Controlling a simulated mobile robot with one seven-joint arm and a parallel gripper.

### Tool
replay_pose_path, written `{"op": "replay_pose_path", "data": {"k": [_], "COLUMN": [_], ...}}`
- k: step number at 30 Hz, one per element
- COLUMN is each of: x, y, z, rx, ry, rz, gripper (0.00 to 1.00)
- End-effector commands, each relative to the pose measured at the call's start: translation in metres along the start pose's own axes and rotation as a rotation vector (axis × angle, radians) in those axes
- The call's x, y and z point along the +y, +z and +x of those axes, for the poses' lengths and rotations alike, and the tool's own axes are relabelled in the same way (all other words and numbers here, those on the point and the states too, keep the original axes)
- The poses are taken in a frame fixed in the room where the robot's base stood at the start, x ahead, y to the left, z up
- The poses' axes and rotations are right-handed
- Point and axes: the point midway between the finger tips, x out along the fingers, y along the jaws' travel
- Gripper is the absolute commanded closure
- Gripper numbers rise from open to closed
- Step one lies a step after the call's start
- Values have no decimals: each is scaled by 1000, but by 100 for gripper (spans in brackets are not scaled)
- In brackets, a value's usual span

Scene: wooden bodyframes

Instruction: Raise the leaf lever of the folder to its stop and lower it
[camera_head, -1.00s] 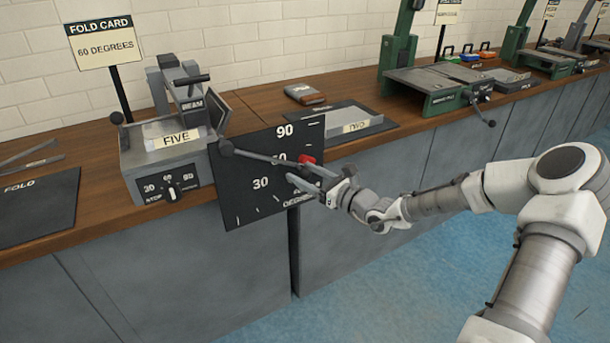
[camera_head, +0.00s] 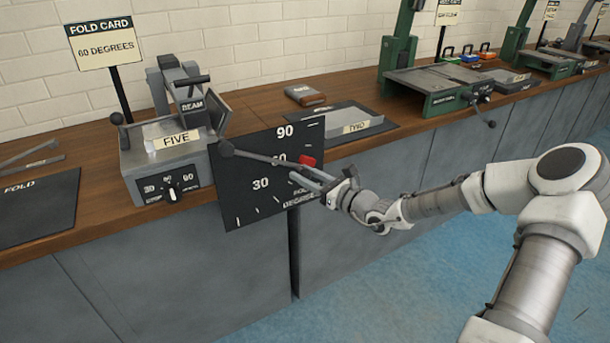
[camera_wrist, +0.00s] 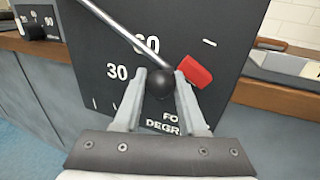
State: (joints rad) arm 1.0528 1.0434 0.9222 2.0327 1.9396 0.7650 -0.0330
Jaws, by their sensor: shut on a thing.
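The folder (camera_head: 147,183) is a grey machine on the bench, with a beam on top and a front dial marked 30, 60 and 90. A strip labelled FIVE (camera_head: 172,139) lies on it. The leaf lever (camera_head: 262,158) is a thin rod crossing the dark degree plate (camera_head: 245,202); its rod runs to the upper left in the wrist view (camera_wrist: 118,25). My gripper (camera_head: 297,178) is shut on the lever's black ball knob (camera_wrist: 160,83), with a finger on each side. A red marker (camera_wrist: 193,73) sits beside the right finger, near the 60 mark.
A fold card (camera_head: 102,47) reading 60 degrees stands behind the folder. A dark FOLD mat (camera_head: 40,215) lies to the left. A tray with a strip labelled TWO (camera_head: 350,125) and a grey case (camera_head: 305,95) lie to the right. The floor before the bench is clear.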

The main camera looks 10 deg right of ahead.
Motion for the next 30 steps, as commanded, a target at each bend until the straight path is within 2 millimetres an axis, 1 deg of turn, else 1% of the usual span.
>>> {"op": "replay_pose_path", "data": {"k": [22, 26, 30], "x": [0, 1, 6], "y": [-1, -5, -15], "z": [0, 0, 2], "rx": [0, -6, -23], "ry": [-1, -1, 1], "rz": [5, 28, 83], "gripper": [100, 100, 100]}}
